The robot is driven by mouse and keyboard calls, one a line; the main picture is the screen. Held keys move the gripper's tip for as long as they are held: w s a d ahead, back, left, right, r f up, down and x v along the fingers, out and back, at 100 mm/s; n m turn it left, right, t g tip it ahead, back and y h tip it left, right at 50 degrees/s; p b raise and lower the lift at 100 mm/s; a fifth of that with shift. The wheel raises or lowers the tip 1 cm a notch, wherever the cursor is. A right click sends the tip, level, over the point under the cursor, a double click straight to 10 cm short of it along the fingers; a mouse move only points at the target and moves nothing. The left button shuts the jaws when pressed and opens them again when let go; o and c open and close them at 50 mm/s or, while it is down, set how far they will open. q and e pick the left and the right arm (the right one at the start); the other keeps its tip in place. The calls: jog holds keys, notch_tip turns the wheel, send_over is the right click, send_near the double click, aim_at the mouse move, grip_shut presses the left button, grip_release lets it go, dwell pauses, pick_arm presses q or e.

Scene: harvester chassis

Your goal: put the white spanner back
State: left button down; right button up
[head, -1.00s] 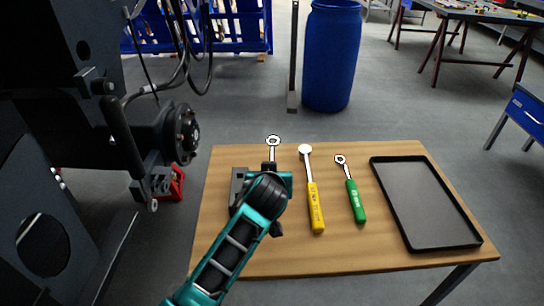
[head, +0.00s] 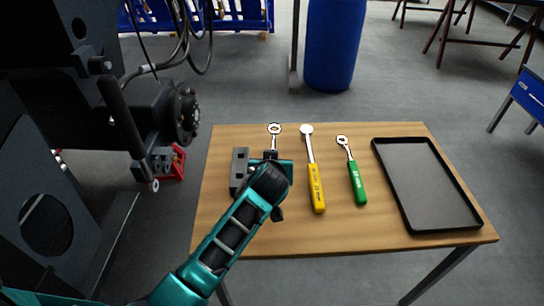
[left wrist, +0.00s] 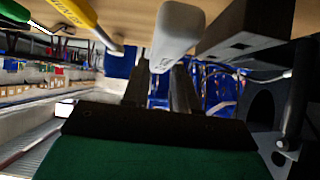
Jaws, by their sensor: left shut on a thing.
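The white spanner's ring end (head: 275,129) shows beyond my left gripper, over the far left part of the wooden table (head: 230,220). My left gripper (head: 270,156) is shut on the spanner and mostly hides its handle in the head view. In the left wrist view the pale handle (left wrist: 176,28) runs between the two dark fingers (left wrist: 160,82). The spanner lies roughly parallel to the yellow one, its ring level with that one's head. I cannot tell whether it touches the tabletop. My right gripper is in neither current view.
A dark block (head: 239,172) sits close left of my gripper. A yellow-handled spanner (head: 316,188) and a green-handled spanner (head: 357,182) lie to the right, then a black tray (head: 428,190). Dark machinery (head: 125,110) stands left of the table.

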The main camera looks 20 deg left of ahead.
pick_arm(q)
jog(key=shift+f+b, duration=0.5)
jog(key=shift+f, duration=1.7)
jog(key=c, duration=0.8)
grip_release()
jog(key=shift+f, duration=0.1)
